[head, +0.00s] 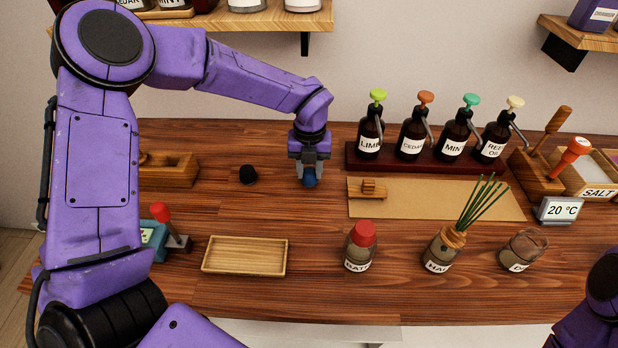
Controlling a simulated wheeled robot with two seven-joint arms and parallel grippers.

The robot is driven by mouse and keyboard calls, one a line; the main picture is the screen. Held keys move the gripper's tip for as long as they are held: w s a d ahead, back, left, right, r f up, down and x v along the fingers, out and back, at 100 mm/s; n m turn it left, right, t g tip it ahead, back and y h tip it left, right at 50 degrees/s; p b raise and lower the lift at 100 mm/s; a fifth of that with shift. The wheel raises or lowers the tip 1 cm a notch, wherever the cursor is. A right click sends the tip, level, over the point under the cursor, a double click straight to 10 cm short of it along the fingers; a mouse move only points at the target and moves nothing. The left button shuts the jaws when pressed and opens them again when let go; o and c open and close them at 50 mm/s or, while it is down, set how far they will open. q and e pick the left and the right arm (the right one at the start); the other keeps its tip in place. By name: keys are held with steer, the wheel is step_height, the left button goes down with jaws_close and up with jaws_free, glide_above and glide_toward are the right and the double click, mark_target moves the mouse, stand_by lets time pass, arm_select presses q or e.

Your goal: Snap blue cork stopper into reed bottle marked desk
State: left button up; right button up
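The blue cork stopper (310,178) is at the back middle of the wooden table, between and partly hidden by the fingers of my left gripper (310,175). The gripper points down over it; whether the fingers press on it or stand just apart is too small to tell. The bottle whose label begins with D (518,252) stands at the front right, with no stopper or reeds; the rest of its label is hard to read. My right arm shows only at the lower right corner, its gripper out of view.
A red-capped BATH bottle (359,246) and a bottle with green reeds (444,250) stand at the front. An empty wooden tray (245,270) lies front left. Pump bottles stand on a dark rack (362,163) behind a tan mat (430,206).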

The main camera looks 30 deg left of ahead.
mark_target(310, 171)
arm_select(q)
steer(key=shift+w+f, duration=0.15)
steer(key=shift+w, duration=0.05)
steer(key=c, duration=0.3)
steer(key=shift+r+p, duration=0.7)
steer(key=shift+r, duration=0.1)
step_height(310, 171, up, 4)
steer(key=p, duration=0.2)
steer(key=shift+f+p, duration=0.2)
steer(key=shift+p, duration=0.1)
steer(key=shift+f, duration=0.1)
steer(key=shift+f, duration=0.1)
